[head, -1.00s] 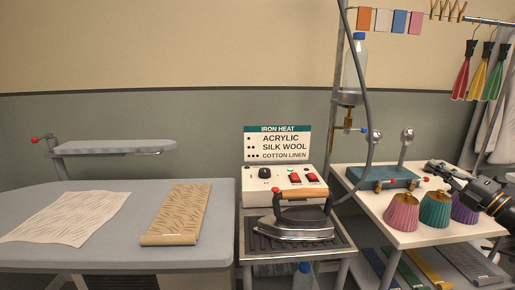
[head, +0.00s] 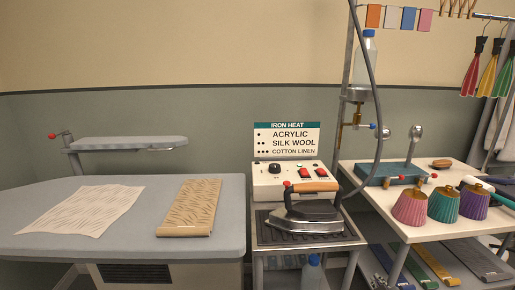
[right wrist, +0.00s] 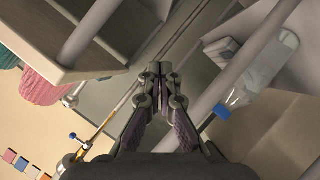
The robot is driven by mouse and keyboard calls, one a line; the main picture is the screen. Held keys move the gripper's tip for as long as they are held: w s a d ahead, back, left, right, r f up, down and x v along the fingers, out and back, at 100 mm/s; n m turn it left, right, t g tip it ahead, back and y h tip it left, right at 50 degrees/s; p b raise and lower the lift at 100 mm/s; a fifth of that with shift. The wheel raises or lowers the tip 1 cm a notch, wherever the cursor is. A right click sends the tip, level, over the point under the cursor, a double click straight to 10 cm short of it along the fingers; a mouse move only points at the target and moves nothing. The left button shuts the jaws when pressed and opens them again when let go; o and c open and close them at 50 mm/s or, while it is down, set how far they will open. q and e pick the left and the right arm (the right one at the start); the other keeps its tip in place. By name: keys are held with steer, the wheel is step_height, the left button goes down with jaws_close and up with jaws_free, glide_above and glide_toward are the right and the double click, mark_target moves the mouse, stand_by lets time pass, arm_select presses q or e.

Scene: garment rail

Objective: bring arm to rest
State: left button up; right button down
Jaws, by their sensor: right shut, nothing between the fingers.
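My right gripper (right wrist: 160,70) shows in the right wrist view, with its two dark fingers together and nothing between them. It is clear of the pleated cones and holds no object. Behind its fingers are grey rods and the edge of a pale shelf or table. In the head view I cannot make out the right gripper. My left gripper is in neither view.
A clear bottle with a blue cap (right wrist: 224,111) lies right of the fingers in the wrist view. In the head view, an iron (head: 306,213) rests on its stand. Pleated cones (head: 410,207) stand on the right table. A pressing board (head: 110,240) is left.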

steer(key=s+a+f+m+g+y, duration=0.1)
steer(key=s+a+f+m+g, duration=0.2)
steer(key=s, duration=0.5)
steer(key=s+a+f+g+y, duration=0.1)
steer(key=s+a+f+g, duration=0.15)
steer(key=s+a, duration=0.4)
steer(key=s+a+f+m+g+y, duration=0.1)
steer(key=s+a+f+m+g, duration=0.2)
steer(key=s, duration=0.6)
steer(key=s+d+f+g, duration=0.1)
steer(key=d+f, duration=0.1)
steer(key=f, duration=0.9)
steer(key=d+f+g, duration=0.1)
steer(key=d+f, duration=0.1)
steer(key=f, duration=1)
steer(key=s+d+f+g, duration=0.1)
steer(key=s+f, duration=1.7)
arm_select(q)
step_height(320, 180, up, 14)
steer(key=p, duration=1.4)
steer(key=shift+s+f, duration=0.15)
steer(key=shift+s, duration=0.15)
arm_select(e)
step_height(320, 180, up, 14)
steer(key=s, duration=0.1)
steer(key=shift+s+f+n, duration=0.2)
steer(key=shift+s+n, duration=0.1)
steer(key=shift+s, duration=0.1)
